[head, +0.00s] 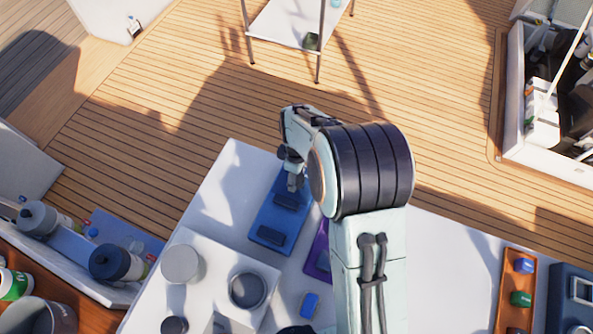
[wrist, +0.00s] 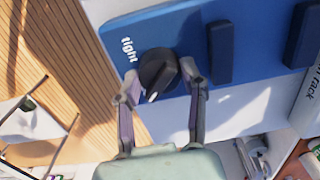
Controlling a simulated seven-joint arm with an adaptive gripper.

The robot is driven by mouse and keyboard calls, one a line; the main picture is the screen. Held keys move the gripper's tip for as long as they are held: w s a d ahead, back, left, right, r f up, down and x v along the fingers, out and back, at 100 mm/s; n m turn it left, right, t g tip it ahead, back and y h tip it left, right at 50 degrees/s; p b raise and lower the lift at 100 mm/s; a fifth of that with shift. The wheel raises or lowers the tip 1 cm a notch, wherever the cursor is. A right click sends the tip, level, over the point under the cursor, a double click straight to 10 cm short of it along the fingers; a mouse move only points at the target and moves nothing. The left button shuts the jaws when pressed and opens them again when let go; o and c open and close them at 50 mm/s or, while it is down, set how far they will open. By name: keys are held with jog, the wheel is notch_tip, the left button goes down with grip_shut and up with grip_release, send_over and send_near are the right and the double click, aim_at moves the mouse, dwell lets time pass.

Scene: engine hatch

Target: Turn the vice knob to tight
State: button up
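The vice is a blue plate (head: 268,236) with dark raised blocks on the white table. In the wrist view the blue plate (wrist: 265,38) carries a round black knob (wrist: 157,68) with a raised grip bar. A white mark on the bar points down and slightly left. The white word "tight" is printed to the knob's upper left. My gripper (wrist: 161,84) is open, with one finger on each side of the knob; I cannot tell whether either touches it. In the head view my gripper (head: 292,178) is over the plate's far end and hides the knob.
A white block with round cups (head: 247,290) stands left of my arm. A purple plate (head: 318,252) lies just right of the vice. An orange tray (head: 516,300) is at the right. Wooden deck (head: 200,110) lies beyond the table.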

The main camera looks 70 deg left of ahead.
jog(key=c, duration=0.4)
jog(key=shift+o, duration=0.2)
jog(key=shift+m, duration=0.3)
jog(key=m, duration=0.3)
jog(key=shift+m, duration=0.3)
jog(key=m, duration=0.3)
jog(key=shift+m, duration=0.4)
jog(key=m, duration=0.5)
jog(key=shift+m, duration=2.3)
